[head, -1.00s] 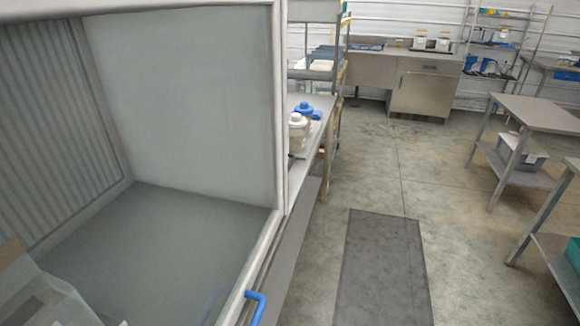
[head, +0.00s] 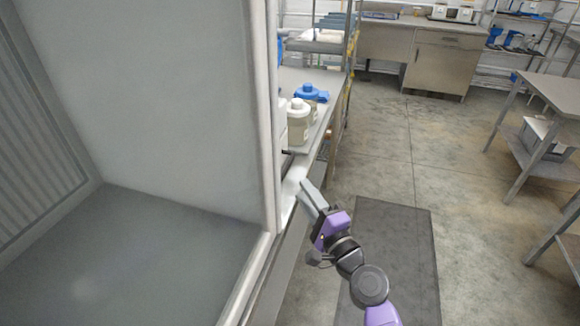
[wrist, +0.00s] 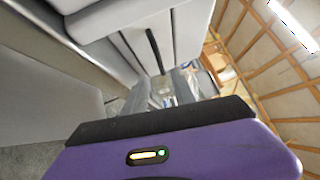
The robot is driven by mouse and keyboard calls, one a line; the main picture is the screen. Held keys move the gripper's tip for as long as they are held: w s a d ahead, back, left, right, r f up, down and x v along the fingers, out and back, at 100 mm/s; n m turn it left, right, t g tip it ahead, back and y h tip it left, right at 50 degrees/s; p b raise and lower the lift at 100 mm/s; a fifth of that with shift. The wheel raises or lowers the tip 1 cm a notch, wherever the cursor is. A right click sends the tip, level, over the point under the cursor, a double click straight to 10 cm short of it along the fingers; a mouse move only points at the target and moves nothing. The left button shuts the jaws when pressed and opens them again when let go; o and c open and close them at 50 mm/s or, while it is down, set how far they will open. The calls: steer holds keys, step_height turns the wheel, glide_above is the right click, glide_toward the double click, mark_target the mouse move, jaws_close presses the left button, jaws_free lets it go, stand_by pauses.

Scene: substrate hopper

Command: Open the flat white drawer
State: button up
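My gripper (head: 308,194) is beside the right front corner of the large hood, over a narrow white surface (head: 291,186). In the wrist view its two grey fingers (wrist: 168,88) stand apart with a gap between them, and nothing is clearly held. Above the fingers in the wrist view are pale flat panels (wrist: 182,35). One bears a slim dark bar (wrist: 153,50) like a handle, apart from the fingers. I cannot tell for certain which panel is the flat white drawer, and no drawer clearly stands open.
The hood's side wall (head: 150,110) fills the left. White-capped (head: 298,122) and blue-capped (head: 309,92) bottles stand on a bench behind my gripper. A dark mat (head: 393,250) lies on the open floor to the right. Steel tables (head: 550,95) stand at the far right.

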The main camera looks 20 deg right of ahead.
steer(key=w, duration=0.2)
steer(key=w+a, duration=0.1)
steer(key=w, duration=0.2)
steer(key=w+r, duration=0.1)
steer(key=w, duration=0.1)
steer(key=shift+w+a, duration=0.15)
steer(key=shift+w, duration=0.1)
jaws_close()
stand_by(1.3)
